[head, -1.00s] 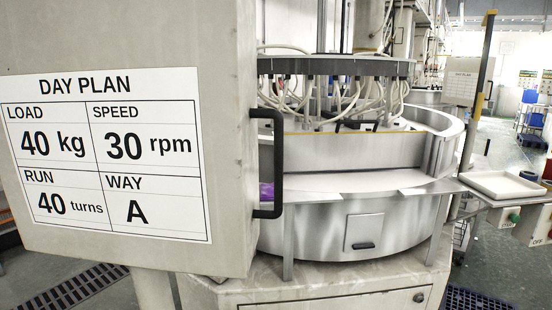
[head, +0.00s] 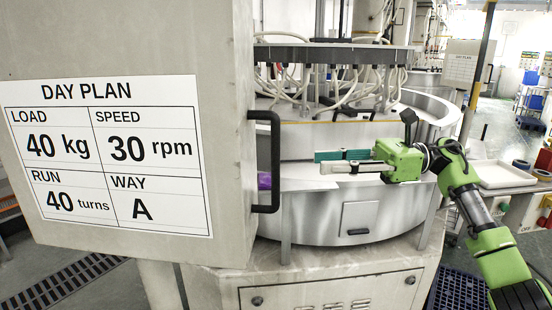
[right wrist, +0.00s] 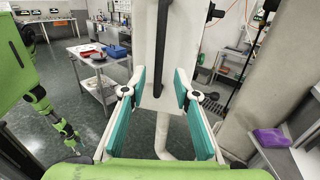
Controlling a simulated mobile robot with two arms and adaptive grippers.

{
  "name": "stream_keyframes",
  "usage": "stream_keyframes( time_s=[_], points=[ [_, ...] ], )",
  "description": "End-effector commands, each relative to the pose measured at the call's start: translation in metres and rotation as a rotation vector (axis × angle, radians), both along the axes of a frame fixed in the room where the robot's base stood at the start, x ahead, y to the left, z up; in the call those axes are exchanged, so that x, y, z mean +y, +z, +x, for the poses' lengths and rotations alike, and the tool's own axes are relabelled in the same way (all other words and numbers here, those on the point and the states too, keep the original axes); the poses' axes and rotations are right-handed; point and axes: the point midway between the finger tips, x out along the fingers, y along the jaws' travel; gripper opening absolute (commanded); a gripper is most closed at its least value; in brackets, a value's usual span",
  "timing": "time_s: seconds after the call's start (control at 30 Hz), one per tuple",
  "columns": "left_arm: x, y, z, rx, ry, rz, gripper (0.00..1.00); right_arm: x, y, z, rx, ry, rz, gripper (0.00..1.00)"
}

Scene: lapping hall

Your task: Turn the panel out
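The panel (head: 225,100) is a large pale upright board at the left of the head view, with a DAY PLAN sign (head: 108,155) reading 40 kg, 30 rpm, 40 turns, way A. A black bar handle (head: 275,160) stands on its right edge. My right gripper (head: 321,162) is to the right of the handle, apart from it, its fingers pointing left. In the right wrist view the teal-padded fingers are spread and empty, with the panel's edge and handle (right wrist: 160,50) ahead between them. My left gripper (right wrist: 70,138) is small at the left there; its opening is unclear.
Behind the panel stands a round steel lapping machine (head: 335,215) with hoses above. A purple item (head: 264,181) lies on its ledge behind the handle. A white tray (head: 500,175) is at the right. The right wrist view shows a steel table (right wrist: 100,72) beyond open floor.

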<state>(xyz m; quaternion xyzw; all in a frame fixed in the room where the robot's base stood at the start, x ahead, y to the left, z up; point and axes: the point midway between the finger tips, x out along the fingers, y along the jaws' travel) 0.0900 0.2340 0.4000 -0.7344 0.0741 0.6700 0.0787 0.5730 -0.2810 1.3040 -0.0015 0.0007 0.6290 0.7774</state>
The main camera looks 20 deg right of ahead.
Motion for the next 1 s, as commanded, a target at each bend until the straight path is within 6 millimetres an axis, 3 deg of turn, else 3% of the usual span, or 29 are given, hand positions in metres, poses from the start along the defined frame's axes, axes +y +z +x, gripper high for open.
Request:
stream_keyframes(
  time_s=[0.3, 0.5, 0.7, 0.97, 1.0],
  points=[
    [0.0, 0.033, 0.002, -0.002, 0.002, 0.0, 0.4, 0.068, 0.005, 0.014, 0.003, 0.004, 0.005, 0.28],
    [0.0, 0.045, 0.001, -0.001, 0.002, 0.001, 0.4, 0.096, 0.003, 0.021, 0.003, 0.001, 0.004, 0.28],
    [0.0, 0.048, 0.001, -0.001, 0.002, 0.001, 0.4, 0.108, 0.001, 0.023, 0.003, 0.0, 0.005, 0.28],
    [0.0, 0.048, 0.001, 0.0, 0.002, 0.001, 0.4, 0.108, 0.0, 0.024, 0.003, -0.001, 0.005, 0.28],
    [0.0, 0.048, 0.001, 0.0, 0.002, 0.001, 0.4, 0.108, 0.0, 0.024, 0.003, -0.001, 0.005, 0.18]
  ],
)
